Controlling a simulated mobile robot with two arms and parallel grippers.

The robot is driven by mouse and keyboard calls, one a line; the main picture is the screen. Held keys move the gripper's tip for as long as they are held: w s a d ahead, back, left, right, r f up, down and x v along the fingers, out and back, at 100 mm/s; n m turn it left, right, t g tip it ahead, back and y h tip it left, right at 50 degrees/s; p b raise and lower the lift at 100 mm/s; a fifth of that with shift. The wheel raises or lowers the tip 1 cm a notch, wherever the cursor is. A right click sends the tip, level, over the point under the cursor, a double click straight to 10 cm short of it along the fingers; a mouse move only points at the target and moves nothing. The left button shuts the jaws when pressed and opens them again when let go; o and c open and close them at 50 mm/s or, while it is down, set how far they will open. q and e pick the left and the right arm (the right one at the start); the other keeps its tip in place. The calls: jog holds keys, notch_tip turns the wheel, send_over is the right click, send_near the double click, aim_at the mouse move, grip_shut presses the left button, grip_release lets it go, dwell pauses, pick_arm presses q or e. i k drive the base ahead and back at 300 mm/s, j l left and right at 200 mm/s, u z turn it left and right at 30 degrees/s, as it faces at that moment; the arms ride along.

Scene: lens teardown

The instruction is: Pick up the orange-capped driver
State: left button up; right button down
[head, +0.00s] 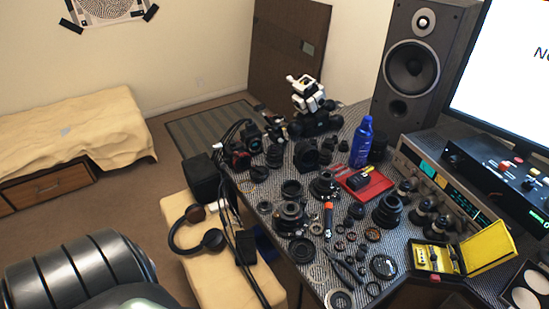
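The driver with the orange cap (328,217) lies on the dark patterned desk (250,186) among loose lens parts. Its orange end points toward the back of the desk and its dark part toward the front. Nothing is holding it. Neither of my grippers is in view, so whether they are open or shut does not show.
Lens barrels (388,211) and rings crowd around the driver, with pliers (347,270) in front. A red tray (377,187), blue bottle (361,142) and open yellow case (434,258) stand nearby. Headphones (213,239) lie on a cream bench (180,209). Carpet is free at left.

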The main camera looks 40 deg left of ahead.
aim_at(328, 206)
jog(key=u, duration=0.8)
